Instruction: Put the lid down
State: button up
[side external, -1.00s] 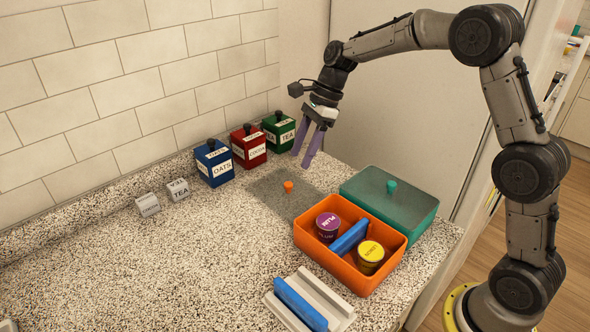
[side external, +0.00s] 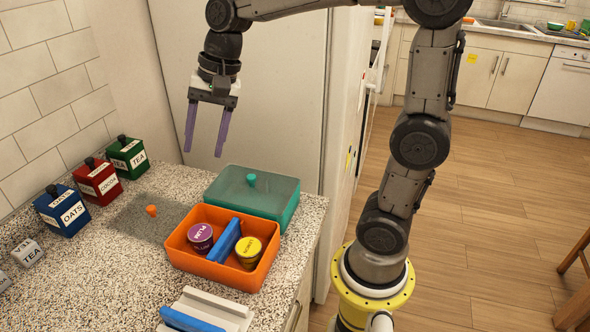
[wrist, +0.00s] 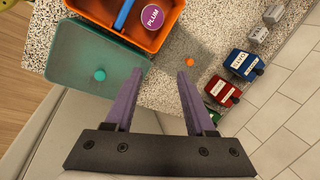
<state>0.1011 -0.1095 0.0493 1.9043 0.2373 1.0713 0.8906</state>
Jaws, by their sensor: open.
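A flat, see-through grey lid (side external: 128,221) with an orange knob (side external: 151,211) lies on the speckled counter beside the open orange box (side external: 190,268). In the wrist view the orange knob (wrist: 189,62) shows just beyond the fingertips. A teal box (side external: 282,213) behind the orange one is covered by a see-through lid with a teal knob (side external: 252,180). My gripper (side external: 204,150) is open and empty, with purple fingers pointing down, raised above the counter's back edge near the teal box. Nothing is between the fingers in the wrist view (wrist: 160,72).
The orange box holds a purple-topped PLUM jar (side external: 200,236), a blue divider (side external: 225,240) and a yellow-topped jar (side external: 248,248). Blue (side external: 62,212), red (side external: 97,181) and green (side external: 127,157) canisters line the wall. A pale rack with a blue piece (side external: 215,310) sits in front.

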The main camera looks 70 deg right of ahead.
jog(key=s+d+f+n+t+h, duration=0.1)
jog(key=s+f+n+t+h, duration=0.1)
jog(key=s+n, duration=1)
jog(key=s+f, duration=0.1)
jog(key=s, duration=0.4)
jog(key=shift+s+f+t, duration=0.25)
jog(key=shift+f+t, duration=0.05)
jog(key=shift+f, duration=0.1)
